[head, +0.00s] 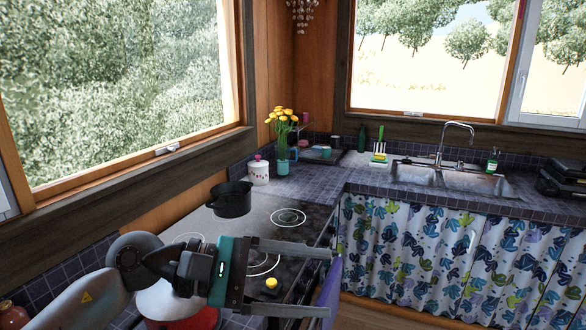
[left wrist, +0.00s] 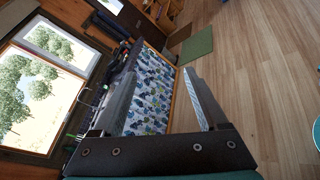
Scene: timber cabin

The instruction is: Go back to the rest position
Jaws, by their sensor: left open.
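My left gripper (head: 328,281) reaches in from the lower left in the head view, held above the front part of the stove. Its two fingers are spread and nothing shows between them. In the left wrist view the left gripper (left wrist: 165,95) also shows open and empty, with the curtained counter and wooden floor beyond it. My right gripper is in neither view.
A black pot (head: 231,200) stands on the stove (head: 262,225). A white canister (head: 259,173), flower vase (head: 283,167) and sink (head: 450,180) lie beyond. Floor (left wrist: 250,80) looks clear.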

